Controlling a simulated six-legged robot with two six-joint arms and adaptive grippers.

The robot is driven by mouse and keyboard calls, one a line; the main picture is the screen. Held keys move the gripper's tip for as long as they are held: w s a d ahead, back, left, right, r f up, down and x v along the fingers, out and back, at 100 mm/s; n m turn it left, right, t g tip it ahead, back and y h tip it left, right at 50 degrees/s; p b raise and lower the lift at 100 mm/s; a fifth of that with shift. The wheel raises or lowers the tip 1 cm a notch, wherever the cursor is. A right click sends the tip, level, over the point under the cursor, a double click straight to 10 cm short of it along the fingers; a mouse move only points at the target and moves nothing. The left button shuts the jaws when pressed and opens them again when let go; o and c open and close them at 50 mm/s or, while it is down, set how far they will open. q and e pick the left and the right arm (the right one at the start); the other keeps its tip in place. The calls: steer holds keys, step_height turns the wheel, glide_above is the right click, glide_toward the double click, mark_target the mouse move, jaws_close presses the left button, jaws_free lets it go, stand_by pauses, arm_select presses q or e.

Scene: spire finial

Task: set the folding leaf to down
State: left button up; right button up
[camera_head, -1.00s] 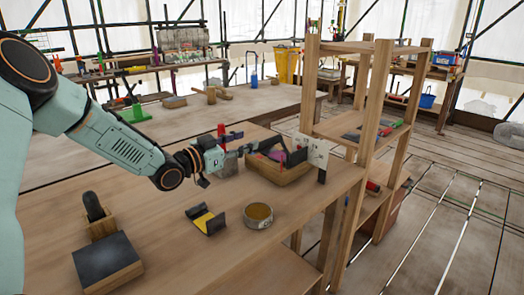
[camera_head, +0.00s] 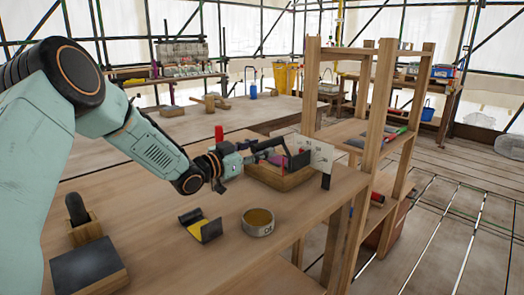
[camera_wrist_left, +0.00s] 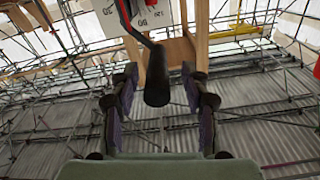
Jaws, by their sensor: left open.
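The bending brake stands near the bench's right end. It has a wooden base (camera_head: 282,178), a white angle plate (camera_head: 320,154) and a dark leaf (camera_head: 298,161), which looks raised and tilted. The leaf's exact angle is unclear. My left gripper (camera_head: 272,151) is open at the brake's near left side. In the left wrist view, a black handle (camera_wrist_left: 157,78) on a curved dark lever lies between the open fingers (camera_wrist_left: 160,92), with gaps on both sides. The numbered angle plate (camera_wrist_left: 148,14) shows at the top. My right gripper is not in view.
On the bench (camera_head: 160,240) are a tin (camera_head: 258,222), a small dark and yellow bracket (camera_head: 201,226), a dark-topped block (camera_head: 88,267) and a red-topped post (camera_head: 219,133). A wooden shelf rack (camera_head: 373,130) rises directly right of the brake.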

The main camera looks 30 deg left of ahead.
arm_select(q)
steer(key=shift+w+d, duration=0.3)
steer(key=shift+w, duration=0.3)
steer(key=shift+w+d+r, duration=0.15)
steer(key=shift+w+d, duration=0.25)
steer(key=shift+d, duration=0.05)
steer(key=shift+a, duration=0.3)
steer(key=shift+d, duration=0.2)
steer(key=c, duration=0.4)
steer(key=shift+a, duration=0.1)
jaws_close()
